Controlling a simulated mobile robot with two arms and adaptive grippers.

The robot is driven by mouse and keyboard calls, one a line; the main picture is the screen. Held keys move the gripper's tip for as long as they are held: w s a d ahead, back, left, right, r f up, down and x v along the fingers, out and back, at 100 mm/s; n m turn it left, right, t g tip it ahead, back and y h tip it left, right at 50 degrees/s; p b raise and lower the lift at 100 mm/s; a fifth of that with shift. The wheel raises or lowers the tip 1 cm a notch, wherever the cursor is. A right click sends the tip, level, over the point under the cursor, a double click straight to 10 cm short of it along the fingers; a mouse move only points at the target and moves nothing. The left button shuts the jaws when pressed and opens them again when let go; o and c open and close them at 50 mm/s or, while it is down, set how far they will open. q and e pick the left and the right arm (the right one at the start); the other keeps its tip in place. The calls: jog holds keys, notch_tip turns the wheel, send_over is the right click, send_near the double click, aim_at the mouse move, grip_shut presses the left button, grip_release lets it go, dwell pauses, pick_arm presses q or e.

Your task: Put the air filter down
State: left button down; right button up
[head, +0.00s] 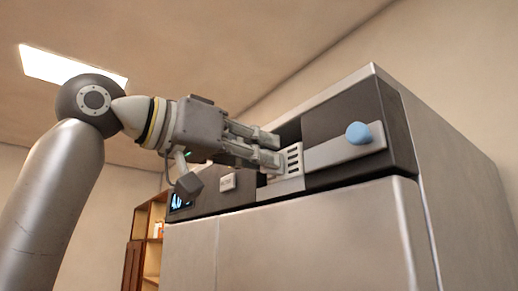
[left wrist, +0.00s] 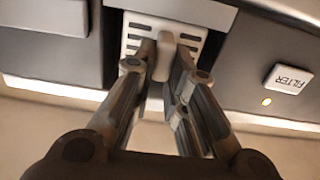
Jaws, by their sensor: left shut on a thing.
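The air filter (head: 293,161) is a light grey slotted piece at the upper front of the dishwasher, beside a dark opening. In the left wrist view its slotted face (left wrist: 132,38) shows at the top, with a pale grip tab (left wrist: 166,52) in the middle. My left gripper (head: 272,150) reaches in from the left and is shut on the filter; in the left wrist view its fingers (left wrist: 163,68) close on the tab. The fingers hide part of the filter, and I cannot tell how deep it sits in the opening. My right gripper is not in view.
The steel dishwasher (head: 300,235) fills the right side. Its dark front panel has a light plate with a blue knob (head: 359,133). A wooden shelf (head: 147,240) stands behind at left.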

pick_arm(q)
jog(key=shift+f, duration=0.2)
jog(key=c, duration=1.5)
grip_release()
jog(key=shift+d, duration=0.25)
jog(key=shift+o, duration=0.2)
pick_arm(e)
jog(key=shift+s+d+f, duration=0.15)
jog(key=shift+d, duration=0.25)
pick_arm(q)
jog(key=shift+a, duration=0.1)
jog(key=shift+r, duration=0.15)
